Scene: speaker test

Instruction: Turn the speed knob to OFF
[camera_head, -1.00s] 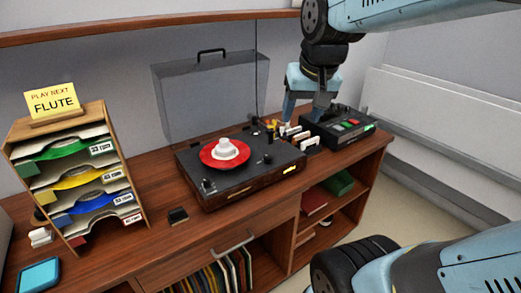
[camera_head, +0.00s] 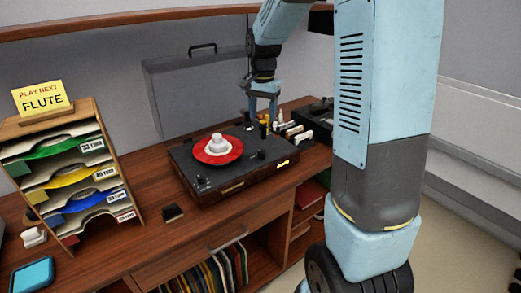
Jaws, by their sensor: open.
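The turntable (camera_head: 235,179) is a dark box with wooden sides on the wooden desk, its clear lid (camera_head: 200,95) raised behind it. A red record (camera_head: 218,149) with a white piece at its centre lies on the platter. One small dark knob (camera_head: 202,182) is at the front left corner of the top, and another small dark part (camera_head: 261,154) is at the right. I cannot read any labels, so I cannot tell which is the speed knob. My gripper (camera_head: 262,118) is open and empty, fingers pointing down, above and behind the turntable's back right corner.
White cards (camera_head: 297,133) and small bottles stand right of the turntable. A blue tablet (camera_head: 32,275) and a small black block (camera_head: 172,213) lie on the desk. My arm hides the right side.

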